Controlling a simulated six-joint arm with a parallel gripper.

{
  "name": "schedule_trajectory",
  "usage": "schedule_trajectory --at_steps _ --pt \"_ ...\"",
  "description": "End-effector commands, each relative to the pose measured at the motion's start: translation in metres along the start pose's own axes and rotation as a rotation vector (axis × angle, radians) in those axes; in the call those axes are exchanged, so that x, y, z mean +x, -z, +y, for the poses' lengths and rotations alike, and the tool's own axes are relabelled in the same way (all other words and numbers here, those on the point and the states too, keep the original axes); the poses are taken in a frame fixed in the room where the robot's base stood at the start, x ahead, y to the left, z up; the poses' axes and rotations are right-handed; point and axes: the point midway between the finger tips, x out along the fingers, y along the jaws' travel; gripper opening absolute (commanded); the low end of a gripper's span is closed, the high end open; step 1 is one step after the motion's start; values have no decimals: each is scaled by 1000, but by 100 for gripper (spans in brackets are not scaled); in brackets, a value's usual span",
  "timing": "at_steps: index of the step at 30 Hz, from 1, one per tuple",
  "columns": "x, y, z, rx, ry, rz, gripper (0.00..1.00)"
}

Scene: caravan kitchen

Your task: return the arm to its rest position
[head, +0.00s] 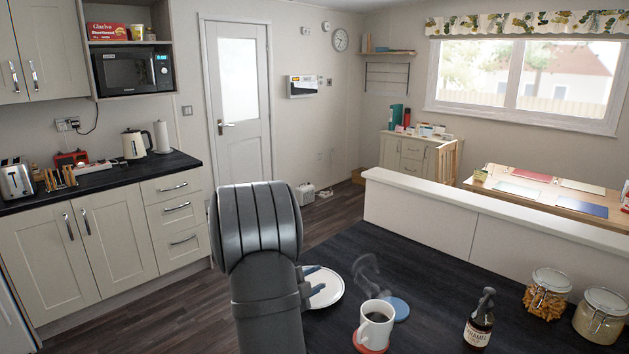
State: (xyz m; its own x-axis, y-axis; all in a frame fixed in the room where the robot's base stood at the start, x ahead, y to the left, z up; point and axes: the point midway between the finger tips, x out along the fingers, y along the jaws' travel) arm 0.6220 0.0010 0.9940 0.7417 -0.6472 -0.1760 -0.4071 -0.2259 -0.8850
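My arm rises from the bottom of the head view, its dark grey link large in the foreground. Small dark parts that look like my gripper (313,282) stick out to the right from behind the link, over the left part of a white plate (326,290) in the picture. The link hides most of the gripper, so I cannot tell whether it is open or shut, or whether it holds anything.
On the dark counter (430,270), a steaming white mug (374,329) stands on a red coaster (367,348) beside a blue coaster (398,308). A brown syrup bottle (479,325) and two glass jars (547,296) stand to the right. A pale ledge (490,209) borders the counter behind.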

Motion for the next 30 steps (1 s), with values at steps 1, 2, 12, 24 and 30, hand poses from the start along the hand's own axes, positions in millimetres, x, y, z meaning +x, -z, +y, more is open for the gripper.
schedule_trajectory --at_steps 1,2,12,24,30 --pt "-12 -1 -1 -1 2 -4 37" --pt "-18 -1 -1 0 2 -3 37" --pt "-82 0 -1 0 1 -3 37" --pt "-112 0 0 -1 0 1 37" --pt "-112 0 0 -1 -1 1 37"
